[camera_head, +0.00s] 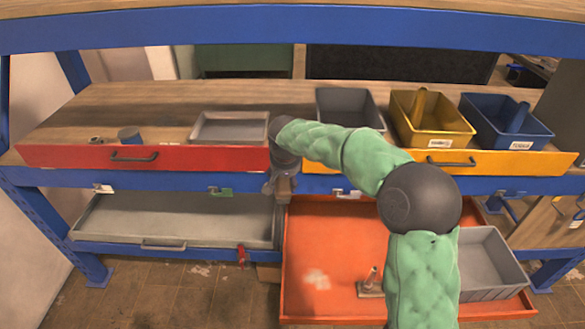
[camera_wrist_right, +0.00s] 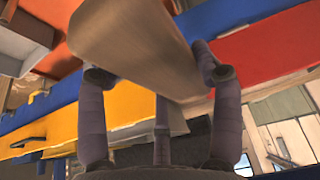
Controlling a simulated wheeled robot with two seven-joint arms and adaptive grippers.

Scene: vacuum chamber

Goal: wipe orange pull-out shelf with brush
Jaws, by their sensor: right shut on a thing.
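The orange pull-out shelf (camera_head: 335,245) is out below the blue beam, low in the middle of the head view. A pale smudge (camera_head: 316,278) marks its surface. My right gripper (camera_head: 281,183) points down near the shelf's back left corner, in front of the blue beam. It is shut on a wooden block, likely the brush (camera_wrist_right: 135,45), which fills the top of the right wrist view between the fingers. Its bristles cannot be made out. My green-sleeved right arm covers part of the shelf. My left gripper is not in view.
A small upright object on a flat base (camera_head: 370,285) and a grey bin (camera_head: 487,265) stand on the orange shelf. A grey drawer (camera_head: 180,222) lies to its left. Above are a red drawer (camera_head: 70,157) and a yellow drawer (camera_head: 540,163).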

